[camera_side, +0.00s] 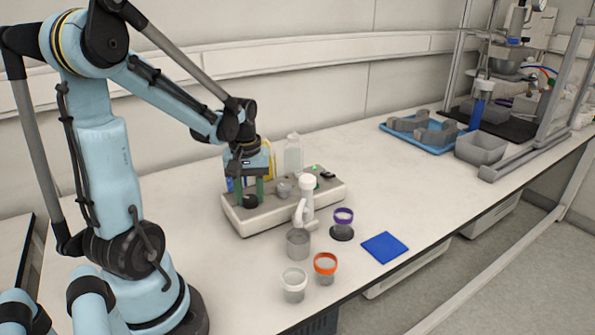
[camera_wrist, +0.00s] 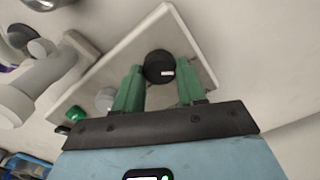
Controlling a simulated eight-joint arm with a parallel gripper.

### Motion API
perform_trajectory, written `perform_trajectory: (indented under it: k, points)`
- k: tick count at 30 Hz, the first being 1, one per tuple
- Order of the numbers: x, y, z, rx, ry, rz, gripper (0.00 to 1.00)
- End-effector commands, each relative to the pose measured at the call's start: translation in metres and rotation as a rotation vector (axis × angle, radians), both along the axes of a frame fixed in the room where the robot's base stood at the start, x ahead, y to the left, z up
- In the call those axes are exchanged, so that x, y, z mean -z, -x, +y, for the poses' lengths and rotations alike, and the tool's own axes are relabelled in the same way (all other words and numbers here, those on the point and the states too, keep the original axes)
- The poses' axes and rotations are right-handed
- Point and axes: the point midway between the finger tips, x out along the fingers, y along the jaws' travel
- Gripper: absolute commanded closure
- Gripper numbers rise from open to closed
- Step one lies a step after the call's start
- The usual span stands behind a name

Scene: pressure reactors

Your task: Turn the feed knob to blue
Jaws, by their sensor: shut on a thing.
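The black round feed knob (camera_side: 250,201) is on the left part of a pale flat reactor unit (camera_side: 275,216). In the wrist view the knob (camera_wrist: 158,64) has a small white mark on its face and sits between my gripper's green fingers. My gripper (camera_side: 249,193) points down at the knob and is shut on it; it also shows in the wrist view (camera_wrist: 159,75). No blue mark by the knob can be made out.
A white dispenser (camera_side: 306,198) stands at the unit's front. A clear bottle (camera_side: 293,154) stands behind.

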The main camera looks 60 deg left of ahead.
Motion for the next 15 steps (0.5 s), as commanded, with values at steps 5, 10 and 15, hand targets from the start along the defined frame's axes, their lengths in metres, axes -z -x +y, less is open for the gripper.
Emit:
perform_trajectory:
  k: [5, 10, 15]
  points:
    - [0.0, 0.0009, -0.0002, -0.07, 0.001, 0.003, 0.91]
    - [0.0, 0.0009, -0.0003, -0.103, 0.001, 0.003, 0.91]
    - [0.0, 0.001, -0.0004, -0.112, 0.002, 0.002, 0.91]
